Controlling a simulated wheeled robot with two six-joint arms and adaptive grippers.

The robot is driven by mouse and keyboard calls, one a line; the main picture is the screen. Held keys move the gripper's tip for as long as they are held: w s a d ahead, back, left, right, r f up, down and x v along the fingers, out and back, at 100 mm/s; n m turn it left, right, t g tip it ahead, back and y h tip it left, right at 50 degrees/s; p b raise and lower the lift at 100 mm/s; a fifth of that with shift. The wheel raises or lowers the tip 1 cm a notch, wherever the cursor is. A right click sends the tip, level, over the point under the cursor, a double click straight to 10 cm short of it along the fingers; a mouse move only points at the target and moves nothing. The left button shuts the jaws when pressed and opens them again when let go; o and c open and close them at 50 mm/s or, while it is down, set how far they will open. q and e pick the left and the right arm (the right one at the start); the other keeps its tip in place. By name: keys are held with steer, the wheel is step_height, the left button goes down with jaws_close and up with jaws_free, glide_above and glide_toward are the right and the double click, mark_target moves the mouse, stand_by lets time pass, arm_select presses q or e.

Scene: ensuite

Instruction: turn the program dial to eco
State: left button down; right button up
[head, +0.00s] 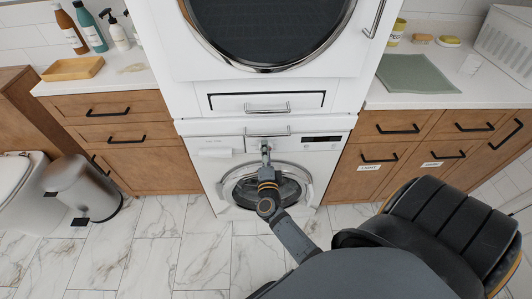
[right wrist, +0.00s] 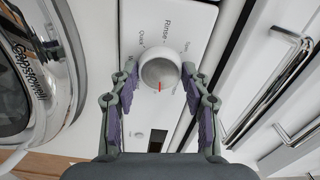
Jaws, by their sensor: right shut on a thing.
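The program dial (right wrist: 159,70) is a round white and grey knob on the control panel of the lower washing machine (head: 230,165). Its red mark points toward the bottom of the right wrist view. The labels "Quick" and "Rinse" show on the panel beyond it; I cannot read an eco label. My right gripper (right wrist: 160,68) has one finger on each side of the dial and is shut on it. In the head view the right gripper (head: 265,147) reaches the panel and hides the dial. My left gripper is not in view.
A second machine (head: 270,80) is stacked above, with a bar handle (head: 268,108) just over the panel. The round washer door (head: 232,190) lies below. Wooden cabinets flank both sides.

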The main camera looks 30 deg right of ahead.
steer(key=shift+m, duration=0.6)
steer(key=o, duration=1.2)
